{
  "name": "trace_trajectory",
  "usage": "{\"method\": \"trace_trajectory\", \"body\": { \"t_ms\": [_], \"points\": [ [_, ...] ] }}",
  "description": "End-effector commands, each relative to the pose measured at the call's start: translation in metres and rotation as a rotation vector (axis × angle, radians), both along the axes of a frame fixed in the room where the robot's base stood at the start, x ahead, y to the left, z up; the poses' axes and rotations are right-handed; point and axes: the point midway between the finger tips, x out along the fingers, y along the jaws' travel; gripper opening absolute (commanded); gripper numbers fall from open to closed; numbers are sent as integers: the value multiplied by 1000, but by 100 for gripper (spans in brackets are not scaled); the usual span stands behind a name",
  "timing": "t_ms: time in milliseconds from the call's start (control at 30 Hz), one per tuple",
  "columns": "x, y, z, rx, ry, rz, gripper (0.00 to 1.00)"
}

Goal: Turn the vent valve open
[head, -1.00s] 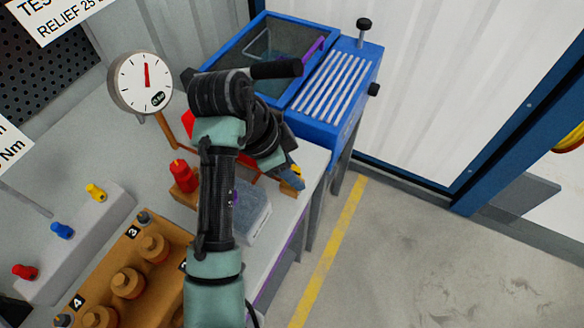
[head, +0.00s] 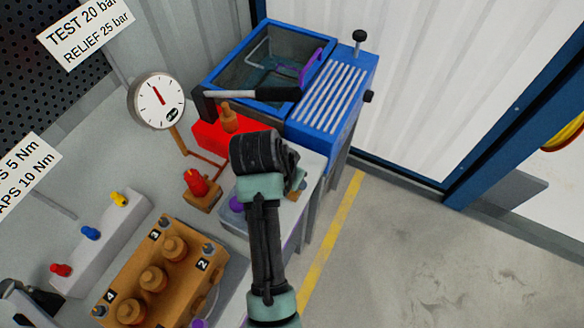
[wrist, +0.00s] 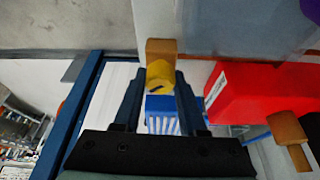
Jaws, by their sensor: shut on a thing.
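A yellow knob (wrist: 159,76) with a dark mark on its face shows in the wrist view, set on a brown block (wrist: 161,48); I take it as the vent valve. My gripper (wrist: 157,84) is shut on the yellow knob, with one dark finger on each side of it. In the head view my arm hides the gripper and the knob; only part of the brown block (head: 299,186) shows beside my wrist. The round white gauge (head: 157,99) has a red needle leaning up and left.
A red cap (head: 195,183), a brown pump block (head: 155,270) and a grey box with coloured knobs (head: 100,240) are to the left.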

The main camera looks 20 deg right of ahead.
Motion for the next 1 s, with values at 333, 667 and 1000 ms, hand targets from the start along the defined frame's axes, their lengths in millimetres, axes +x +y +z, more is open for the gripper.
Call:
{"method": "trace_trajectory", "body": {
  "t_ms": [333,667,1000],
  "points": [
    [-1,-1,6,2,1,328,0],
    [0,-1,4,2,-1,615,0],
    [1,-1,2,0,-3,805,0]
  ]
}}
